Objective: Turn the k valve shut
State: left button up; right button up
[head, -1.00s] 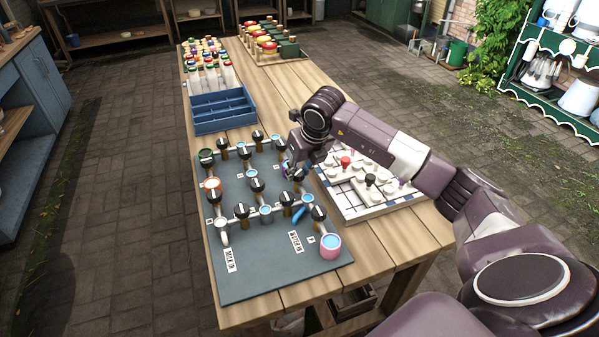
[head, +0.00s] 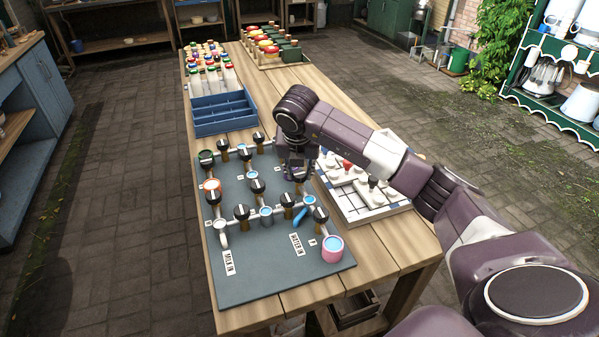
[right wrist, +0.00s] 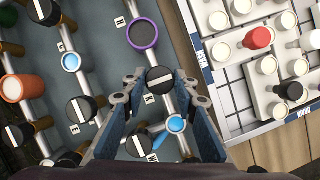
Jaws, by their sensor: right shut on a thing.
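The grey valve board (head: 265,278) lies on the wooden table, with pipes, cups and several black knobs with white bars. My right gripper (head: 297,170) is over the board's right side in the head view. In the right wrist view, its fingers (right wrist: 159,88) are on both sides of a black valve knob (right wrist: 160,73), shut on it. The knob's white bar lies roughly across its pipe. A small letter tag beside this knob is partly legible and looks like K. In the head view my gripper mostly hides this knob. My left gripper is out of view.
A white tray with pegs and pieces (head: 378,213) stands close to the board's right. Neighbouring knobs (right wrist: 138,146) and a blue cup (right wrist: 176,124) are near the fingers. A blue divided crate (head: 222,128) and bottles stand behind the board.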

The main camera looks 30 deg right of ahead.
jog(key=shift+r, duration=0.1)
jog(key=o, duration=1.1)
jog(key=shift+o, duration=0.2)
jog(key=v, duration=1.2)
